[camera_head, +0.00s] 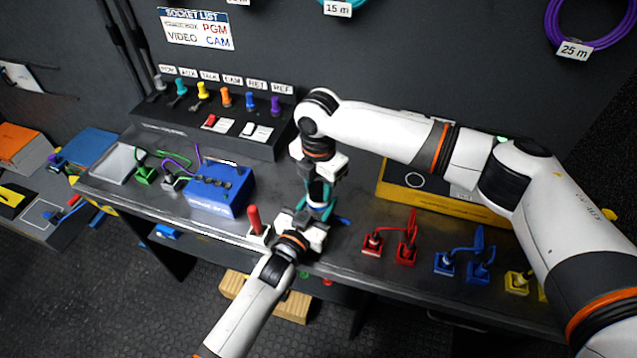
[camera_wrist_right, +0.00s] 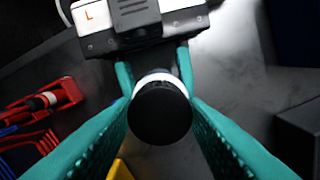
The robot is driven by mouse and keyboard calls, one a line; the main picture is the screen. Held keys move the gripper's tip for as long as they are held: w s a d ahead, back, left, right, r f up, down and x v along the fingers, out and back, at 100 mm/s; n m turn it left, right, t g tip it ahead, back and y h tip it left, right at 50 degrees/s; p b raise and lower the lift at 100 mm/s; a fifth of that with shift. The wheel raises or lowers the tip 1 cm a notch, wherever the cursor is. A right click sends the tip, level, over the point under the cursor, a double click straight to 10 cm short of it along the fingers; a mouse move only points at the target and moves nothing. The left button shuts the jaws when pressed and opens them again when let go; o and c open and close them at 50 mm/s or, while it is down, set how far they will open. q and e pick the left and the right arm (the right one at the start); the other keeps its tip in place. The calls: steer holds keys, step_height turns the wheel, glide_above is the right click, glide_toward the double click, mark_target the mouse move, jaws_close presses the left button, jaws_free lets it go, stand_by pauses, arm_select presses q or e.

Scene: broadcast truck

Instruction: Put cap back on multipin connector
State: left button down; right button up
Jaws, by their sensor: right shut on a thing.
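My right gripper (camera_head: 318,186) points down over the middle of the bench. In the right wrist view, its teal fingers (camera_wrist_right: 160,112) are shut on a black round piece (camera_wrist_right: 160,114) with a white band; I cannot tell whether this is the cap or the connector. The piece also shows in the head view (camera_head: 318,188). My left gripper (camera_head: 315,210) reaches up from below to the same spot. In the right wrist view, the left gripper's body, marked L, is at the top, its fingers flanking the white band. Whether they grip it is unclear. The other half of the connector is hidden.
A blue box (camera_head: 218,192) stands left on the bench, near a red upright piece (camera_head: 254,218). Red (camera_head: 390,245), blue (camera_head: 463,263) and yellow (camera_head: 517,284) cable pieces stand right. A yellow-black case (camera_head: 430,192) lies behind the right arm. A socket panel (camera_head: 215,132) stands behind left.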

steer(key=m, duration=0.6)
steer(key=shift+m, duration=0.3)
steer(key=m, duration=0.5)
steer(key=shift+m, duration=0.4)
steer(key=o, duration=1.1)
steer(key=shift+o, duration=0.2)
step_height(320, 180, up, 12)
arm_select(q)
steer(key=c, duration=0.6)
jaws_free()
steer(key=shift+c, duration=0.2)
